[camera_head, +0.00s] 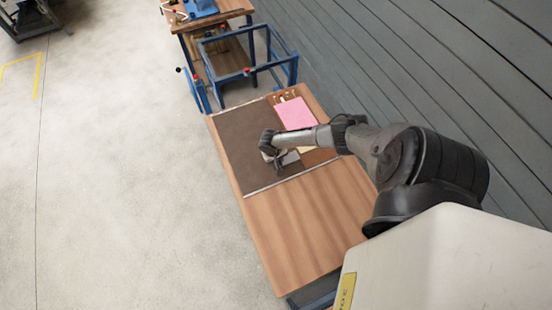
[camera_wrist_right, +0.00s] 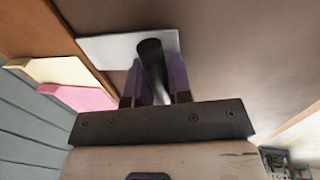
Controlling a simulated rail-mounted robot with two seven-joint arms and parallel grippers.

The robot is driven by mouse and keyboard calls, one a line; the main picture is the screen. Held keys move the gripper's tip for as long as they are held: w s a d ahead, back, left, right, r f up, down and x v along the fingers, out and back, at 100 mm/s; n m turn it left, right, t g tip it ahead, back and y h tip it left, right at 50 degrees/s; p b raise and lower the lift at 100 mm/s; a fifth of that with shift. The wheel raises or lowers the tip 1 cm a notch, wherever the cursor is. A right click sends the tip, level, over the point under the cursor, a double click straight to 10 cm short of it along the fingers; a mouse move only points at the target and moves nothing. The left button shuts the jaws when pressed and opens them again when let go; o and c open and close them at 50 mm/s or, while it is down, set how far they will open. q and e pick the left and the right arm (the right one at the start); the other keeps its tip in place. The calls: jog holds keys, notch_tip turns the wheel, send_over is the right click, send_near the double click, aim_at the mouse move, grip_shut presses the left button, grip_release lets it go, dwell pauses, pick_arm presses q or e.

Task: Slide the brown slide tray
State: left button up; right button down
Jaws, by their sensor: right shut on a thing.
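The brown slide tray (camera_head: 238,135) is a dark brown flat panel on the wooden table, with thin light strips along its near and far edges. It fills much of the right wrist view (camera_wrist_right: 245,60). A dark round handle (camera_wrist_right: 150,47) stands by a pale plate (camera_wrist_right: 103,50) on the tray. My right gripper (camera_head: 278,165) is down at the tray's right part. In the right wrist view its fingers (camera_wrist_right: 155,85) are shut on the handle, one on each side. The arm hides some of the tray in the head view. My left gripper is not in view.
A pink sheet (camera_head: 296,113) and a pale yellow one (camera_wrist_right: 60,72) lie beside the tray. The near half of the wooden table (camera_head: 300,220) is bare. A blue frame (camera_head: 245,60) stands beyond the table, and a grey slatted wall (camera_head: 400,60) runs along the right.

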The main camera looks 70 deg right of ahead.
jog(key=c, duration=1.1)
grip_release()
jog(key=shift+o, duration=0.2)
jog(key=shift+r, duration=0.1)
jog(key=shift+w+r, duration=0.1)
jog(key=shift+r, duration=0.25)
notch_tip(320, 180, up, 13)
jog(key=w+a+p, duration=0.1)
jog(key=p, duration=0.1)
jog(key=shift+w+a+f, duration=0.2)
jog(key=shift+w+a, duration=0.15)
jog(key=shift+a, duration=0.05)
